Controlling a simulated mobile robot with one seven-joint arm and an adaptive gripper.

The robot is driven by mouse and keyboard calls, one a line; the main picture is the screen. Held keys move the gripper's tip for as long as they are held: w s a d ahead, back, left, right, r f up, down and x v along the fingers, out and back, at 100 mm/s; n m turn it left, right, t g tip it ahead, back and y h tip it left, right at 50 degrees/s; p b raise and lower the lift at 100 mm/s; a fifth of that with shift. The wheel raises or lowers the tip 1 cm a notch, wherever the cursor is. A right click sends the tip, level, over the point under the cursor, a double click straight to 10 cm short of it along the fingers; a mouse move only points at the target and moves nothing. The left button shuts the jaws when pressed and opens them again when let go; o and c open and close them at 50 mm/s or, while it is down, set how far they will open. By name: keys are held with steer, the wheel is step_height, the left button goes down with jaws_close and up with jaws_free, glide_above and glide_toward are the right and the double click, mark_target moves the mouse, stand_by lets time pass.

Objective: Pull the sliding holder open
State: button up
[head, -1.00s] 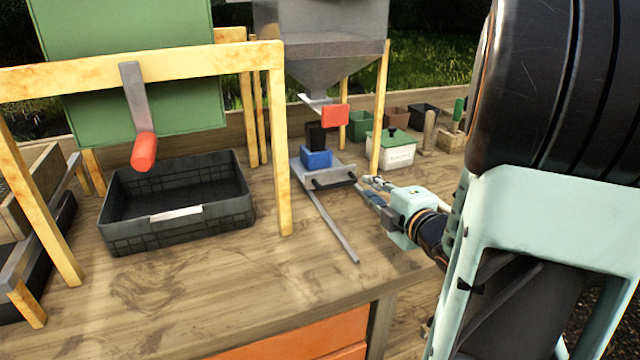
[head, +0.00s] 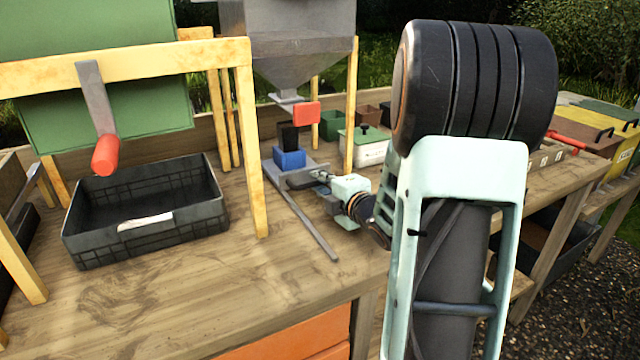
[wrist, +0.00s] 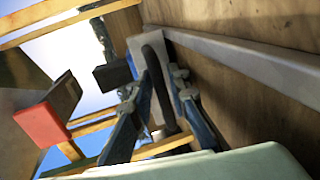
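The sliding holder is a grey plate (head: 272,172) under the hopper, carrying a blue cup (head: 290,158). A dark bar handle (head: 300,181) is on its front edge. My gripper (head: 322,187) reaches the handle from the right, small and partly hidden in the head view. In the wrist view, my blue gripper fingers (wrist: 162,82) lie on either side of the dark handle (wrist: 155,62), spread apart. A thin gap seems to show beside the bar, and a firm grip is not visible. The holder's pale plate (wrist: 137,45) shows behind the handle.
A grey rail (head: 310,225) runs from the holder toward the bench front. A black crate (head: 145,240) stands left, and a wooden post (head: 252,140) stands between. A red block (head: 306,114) hangs above the holder. A white box (head: 370,152) with a green lid stands behind my gripper.

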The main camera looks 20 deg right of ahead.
jaws_close()
stand_by(0.5)
